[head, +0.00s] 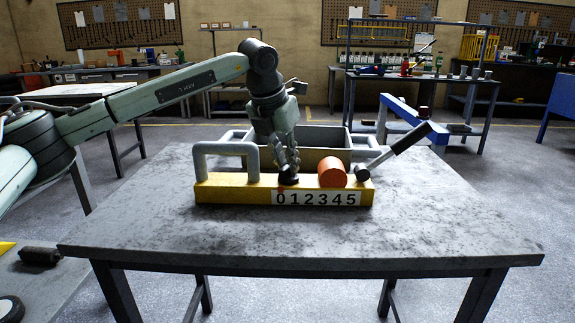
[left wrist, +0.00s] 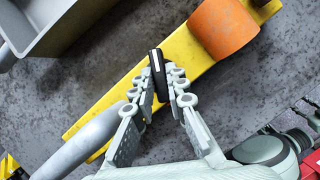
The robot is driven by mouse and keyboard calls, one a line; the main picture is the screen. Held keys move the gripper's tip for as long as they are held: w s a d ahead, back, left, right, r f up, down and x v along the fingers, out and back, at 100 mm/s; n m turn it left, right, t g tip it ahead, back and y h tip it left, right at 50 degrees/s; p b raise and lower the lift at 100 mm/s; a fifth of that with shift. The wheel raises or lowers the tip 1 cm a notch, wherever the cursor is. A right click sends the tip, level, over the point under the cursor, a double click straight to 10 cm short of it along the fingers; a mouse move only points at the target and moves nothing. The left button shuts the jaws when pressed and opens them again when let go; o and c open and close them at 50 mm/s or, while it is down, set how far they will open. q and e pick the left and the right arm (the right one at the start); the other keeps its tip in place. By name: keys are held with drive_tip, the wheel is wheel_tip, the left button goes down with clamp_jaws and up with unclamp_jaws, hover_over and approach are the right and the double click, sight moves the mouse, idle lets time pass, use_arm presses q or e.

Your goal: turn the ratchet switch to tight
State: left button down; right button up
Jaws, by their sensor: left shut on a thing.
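The yellow jack body (head: 235,193) lies on the grey table, with a number strip (head: 316,198) reading 012345 on its front. The black ratchet switch (left wrist: 157,70), with a pale stripe, stands on top of the body. My left gripper (head: 287,170) points down at it from above. In the left wrist view its fingers (left wrist: 161,82) are closed on both sides of the switch. A small red mark (head: 280,189) shows near the 0. The fingers partly hide the switch in the head view. My right gripper is not in view.
An orange cylinder (head: 332,173) and a tilted lever with a black grip (head: 410,137) stand right of the switch. A grey handle (head: 226,148) arches at the left. A grey open bin (head: 318,136) sits behind. The table front (head: 300,237) is clear.

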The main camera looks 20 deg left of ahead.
use_arm(q)
drive_tip(key=shift+m+h, duration=0.4)
drive_tip(key=shift+m, duration=0.5)
drive_tip(key=shift+a+r+m+h+p, duration=0.15)
drive_tip(key=shift+m+h+p, duration=0.25)
drive_tip(key=shift+m, duration=0.6)
drive_tip(key=m+g+p, duration=0.1)
drive_tip(key=m, duration=0.1)
drive_tip(key=m+h+p, duration=0.1)
drive_tip(key=m+p, duration=0.1)
drive_tip(key=m, duration=0.1)
drive_tip(key=shift+w+g, duration=0.15)
drive_tip(key=shift+g, duration=0.25)
drive_tip(key=m+g+p, duration=0.1)
drive_tip(key=m, duration=0.2)
drive_tip(key=shift+w+h, duration=0.1)
drive_tip(key=shift+h, duration=0.3)
drive_tip(key=shift+m, duration=0.3)
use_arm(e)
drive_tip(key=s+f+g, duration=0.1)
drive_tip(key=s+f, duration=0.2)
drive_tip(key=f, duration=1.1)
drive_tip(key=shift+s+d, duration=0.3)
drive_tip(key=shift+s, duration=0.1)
use_arm(q)
drive_tip(key=c, duration=1.5)
unclamp_jaws()
drive_tip(key=shift+c, duration=0.2)
